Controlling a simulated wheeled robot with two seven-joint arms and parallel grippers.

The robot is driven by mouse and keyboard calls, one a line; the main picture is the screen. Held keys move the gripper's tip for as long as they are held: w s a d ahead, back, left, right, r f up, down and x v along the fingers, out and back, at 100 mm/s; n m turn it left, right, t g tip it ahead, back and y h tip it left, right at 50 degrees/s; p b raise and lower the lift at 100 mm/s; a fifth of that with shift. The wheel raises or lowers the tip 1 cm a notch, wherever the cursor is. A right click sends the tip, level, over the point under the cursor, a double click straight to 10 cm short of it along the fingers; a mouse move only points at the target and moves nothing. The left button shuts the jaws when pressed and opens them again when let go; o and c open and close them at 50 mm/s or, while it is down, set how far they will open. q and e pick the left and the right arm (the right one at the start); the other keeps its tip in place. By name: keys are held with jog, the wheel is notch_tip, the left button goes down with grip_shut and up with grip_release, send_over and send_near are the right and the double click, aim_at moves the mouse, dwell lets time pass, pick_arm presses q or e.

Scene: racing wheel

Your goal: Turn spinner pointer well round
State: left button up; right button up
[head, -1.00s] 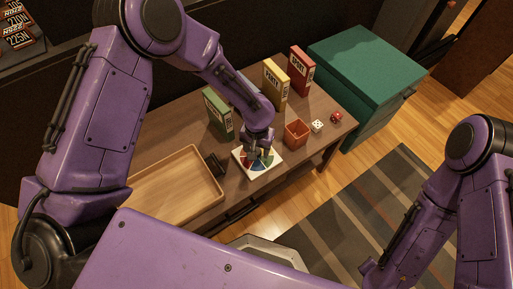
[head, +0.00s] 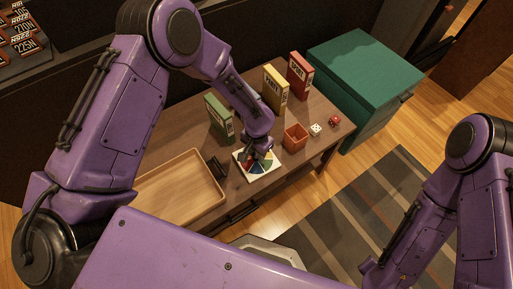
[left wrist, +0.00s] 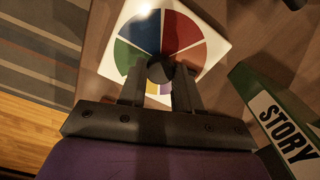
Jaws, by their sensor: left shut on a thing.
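The spinner board (head: 270,169) is a white square with a coloured wheel, lying on the brown table. In the left wrist view the board (left wrist: 222,46) shows red, blue, green and other sectors. My left gripper (head: 262,150) is over the wheel's middle. In the left wrist view its fingers (left wrist: 160,84) are shut around a dark round hub (left wrist: 160,68) at the centre of the wheel. The pointer itself cannot be made out apart from this dark part. My right gripper is out of view; only the right arm shows.
A wooden tray (head: 218,205) lies left of the board, with a small black object (head: 217,167) between. A green box (head: 217,115), a yellow box (head: 275,88) and a red box (head: 300,75) stand behind. An orange cup (head: 295,137) and dice (head: 316,129) are to the right.

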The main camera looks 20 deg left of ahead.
pick_arm(q)
jog(key=shift+r+m+p, duration=0.2)
jog(key=shift+m+p, duration=0.3)
jog(key=shift+m, duration=0.4)
jog(key=shift+f, duration=0.1)
dwell(0.4)
jog(key=o, duration=1.1)
jog(key=shift+c, duration=0.2)
notch_tip(320, 180, up, 10)
jog(key=p, duration=0.1)
jog(key=shift+r+p, duration=0.25)
jog(key=shift+p, duration=0.05)
